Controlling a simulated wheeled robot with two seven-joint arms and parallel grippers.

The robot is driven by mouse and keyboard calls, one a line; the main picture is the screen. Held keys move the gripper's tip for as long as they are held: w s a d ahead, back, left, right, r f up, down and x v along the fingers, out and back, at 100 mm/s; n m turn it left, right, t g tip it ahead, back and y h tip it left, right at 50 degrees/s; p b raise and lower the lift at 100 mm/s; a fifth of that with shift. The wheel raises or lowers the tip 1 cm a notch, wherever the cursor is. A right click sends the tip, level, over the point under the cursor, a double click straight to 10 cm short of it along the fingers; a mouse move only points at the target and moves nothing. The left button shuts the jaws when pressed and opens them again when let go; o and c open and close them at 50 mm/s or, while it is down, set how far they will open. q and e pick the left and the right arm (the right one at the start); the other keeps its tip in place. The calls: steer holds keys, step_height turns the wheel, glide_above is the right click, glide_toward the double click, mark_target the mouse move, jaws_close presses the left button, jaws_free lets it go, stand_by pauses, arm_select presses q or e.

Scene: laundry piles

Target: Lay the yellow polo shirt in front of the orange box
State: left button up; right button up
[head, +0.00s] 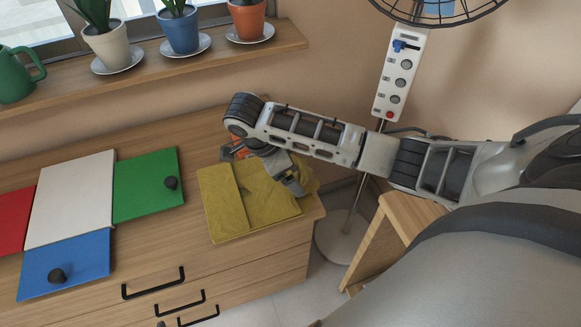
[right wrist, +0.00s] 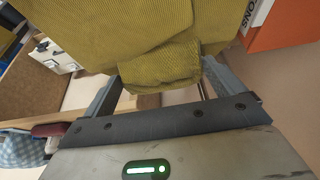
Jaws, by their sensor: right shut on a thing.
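The yellow polo shirt (head: 222,207) is folded flat at the right end of the wooden dresser top, with its right part rumpled under my right gripper (head: 290,182). In the right wrist view, my right gripper (right wrist: 165,82) is shut on a bunched edge of the yellow polo shirt (right wrist: 130,35). The orange box (head: 228,150) is behind the shirt, mostly hidden by my right arm. The orange box (right wrist: 285,28) also shows at the top right of the right wrist view, with dark lettering on a white part. My left gripper is not in view.
A folding board with a white panel (head: 75,195), a green panel (head: 145,186), a blue panel (head: 75,262) and a red panel (head: 14,220) lies left of the shirt. Potted plants stand on the sill (head: 170,75). A fan's pole (head: 358,205) and wooden stool (head: 400,215) are at right.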

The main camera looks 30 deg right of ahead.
steer(key=x, duration=0.3)
steer(key=shift+w+d+f, duration=0.1)
steer(key=shift+w+f, duration=0.25)
steer(key=shift+f, duration=0.4)
steer(key=o, duration=0.7)
